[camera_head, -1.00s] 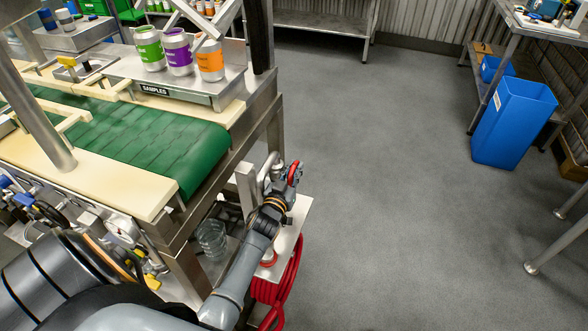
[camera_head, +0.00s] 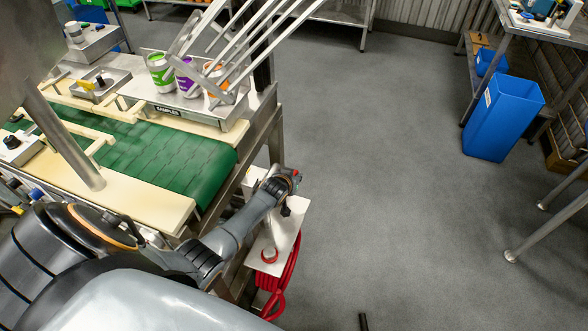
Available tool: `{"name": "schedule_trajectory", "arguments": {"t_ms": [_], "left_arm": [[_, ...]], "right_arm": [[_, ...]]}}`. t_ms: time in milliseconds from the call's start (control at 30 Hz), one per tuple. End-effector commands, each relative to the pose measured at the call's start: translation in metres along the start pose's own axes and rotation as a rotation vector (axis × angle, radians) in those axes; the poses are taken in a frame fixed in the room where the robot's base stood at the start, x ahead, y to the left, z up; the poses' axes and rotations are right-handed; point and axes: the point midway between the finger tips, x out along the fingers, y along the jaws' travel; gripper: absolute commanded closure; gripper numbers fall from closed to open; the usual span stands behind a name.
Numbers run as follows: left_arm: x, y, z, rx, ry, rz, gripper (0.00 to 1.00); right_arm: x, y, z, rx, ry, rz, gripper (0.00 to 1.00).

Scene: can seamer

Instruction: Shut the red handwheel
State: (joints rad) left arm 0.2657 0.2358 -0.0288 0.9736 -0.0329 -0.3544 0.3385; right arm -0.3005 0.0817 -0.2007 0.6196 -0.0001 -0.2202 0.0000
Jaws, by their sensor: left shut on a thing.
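The red handwheel (camera_head: 296,173) is at the right end of the pipework beside the conveyor's frame. Only a small red part of it shows; my left gripper (camera_head: 288,180) hides the rest. My left arm reaches in from the lower left, and the gripper is shut on the handwheel. The fingertips are small and partly hidden by the wrist. The wheel's turned angle cannot be seen. My right gripper is not in view.
The green conveyor (camera_head: 150,158) and sample cans (camera_head: 160,73) stand at left. A blue bin (camera_head: 502,118) stands right.

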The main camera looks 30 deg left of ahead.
Motion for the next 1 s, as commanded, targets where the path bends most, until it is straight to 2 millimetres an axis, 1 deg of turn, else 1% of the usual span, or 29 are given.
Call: {"name": "schedule_trajectory", "arguments": {"t_ms": [33,200,400,800,833,867,1000], "left_arm": [[-0.0011,-0.0009,-0.0038,0.001,-0.024,-0.001,1.0],[0.0016,-0.0008,-0.0019,0.001,-0.088,-0.001,1.0],[0.0031,-0.0005,0.0001,0.0,-0.123,-0.001,1.0],[0.0036,-0.0001,0.0004,-0.001,-0.127,0.0,1.0],[0.0036,-0.0001,0.0005,-0.001,-0.127,0.0,0.82],[0.0035,-0.0001,0.0005,-0.001,-0.127,0.0,0.76],[0.0035,0.0,0.0004,-0.001,-0.126,0.0,0.76]], "right_arm": [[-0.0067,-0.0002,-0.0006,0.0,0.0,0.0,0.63],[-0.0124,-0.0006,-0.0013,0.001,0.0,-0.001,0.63],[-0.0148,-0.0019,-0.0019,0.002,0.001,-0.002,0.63],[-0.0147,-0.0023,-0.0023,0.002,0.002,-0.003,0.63],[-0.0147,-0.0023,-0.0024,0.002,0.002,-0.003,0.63],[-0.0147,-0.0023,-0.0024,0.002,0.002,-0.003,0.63],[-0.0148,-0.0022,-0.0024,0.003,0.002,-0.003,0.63]]}}
